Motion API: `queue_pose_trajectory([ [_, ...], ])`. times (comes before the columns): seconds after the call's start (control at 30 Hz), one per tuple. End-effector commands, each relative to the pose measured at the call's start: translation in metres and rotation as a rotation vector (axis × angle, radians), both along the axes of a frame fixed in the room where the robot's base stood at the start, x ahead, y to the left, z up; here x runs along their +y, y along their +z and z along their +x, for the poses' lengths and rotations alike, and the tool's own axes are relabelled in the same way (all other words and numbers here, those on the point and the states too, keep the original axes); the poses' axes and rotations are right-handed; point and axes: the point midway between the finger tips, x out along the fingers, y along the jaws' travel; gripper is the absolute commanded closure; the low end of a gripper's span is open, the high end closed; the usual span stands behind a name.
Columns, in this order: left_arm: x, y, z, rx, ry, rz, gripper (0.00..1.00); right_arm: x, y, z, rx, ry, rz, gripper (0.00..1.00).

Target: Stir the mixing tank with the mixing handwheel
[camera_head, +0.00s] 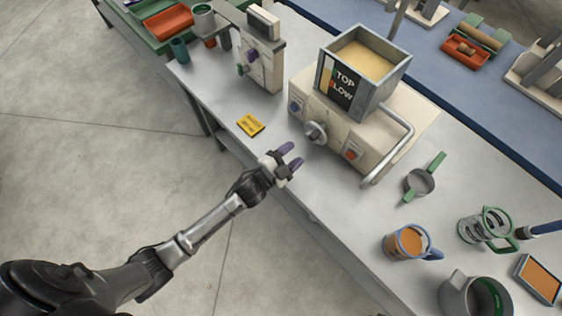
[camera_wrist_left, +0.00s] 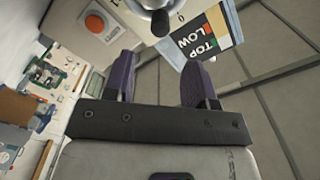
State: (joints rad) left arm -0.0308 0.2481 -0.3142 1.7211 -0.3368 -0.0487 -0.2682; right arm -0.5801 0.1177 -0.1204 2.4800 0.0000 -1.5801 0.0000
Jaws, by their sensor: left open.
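The mixing tank (camera_head: 342,88) is an open square metal box with pale yellow contents and a TOP/LOW label, on a cream machine body. The mixing handwheel (camera_head: 316,132) is a small grey wheel on the machine's front. In the left wrist view the handwheel shows at the top edge with a dark knob (camera_wrist_left: 160,22), beside the TOP/LOW label. My left gripper (camera_head: 291,156) is open and empty, with purple fingers, in front of and below the handwheel, apart from it. In the left wrist view the gripper (camera_wrist_left: 158,72) has nothing between its fingers. My right gripper is not seen.
A red button (camera_head: 351,154) and a bent metal bar (camera_head: 396,155) are right of the handwheel. A yellow card (camera_head: 250,125) lies left on the grey table. A small dispenser (camera_head: 261,65) stands behind left. Mugs, including an orange-filled one (camera_head: 408,243), stand at the right.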

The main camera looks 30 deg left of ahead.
Motion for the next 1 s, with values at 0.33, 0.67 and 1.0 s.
queue_pose_trajectory([
  [0.33, 0.013, 0.0, -0.04, 0.001, 0.001, 0.0, 0.49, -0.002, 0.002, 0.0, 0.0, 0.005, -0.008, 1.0],
  [0.67, 0.014, 0.0, -0.045, 0.0, 0.0, 0.001, 0.49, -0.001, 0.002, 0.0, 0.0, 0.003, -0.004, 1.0],
  [1.0, 0.014, 0.0, -0.045, 0.0, 0.0, 0.0, 0.49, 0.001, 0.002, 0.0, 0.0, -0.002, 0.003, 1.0],
])
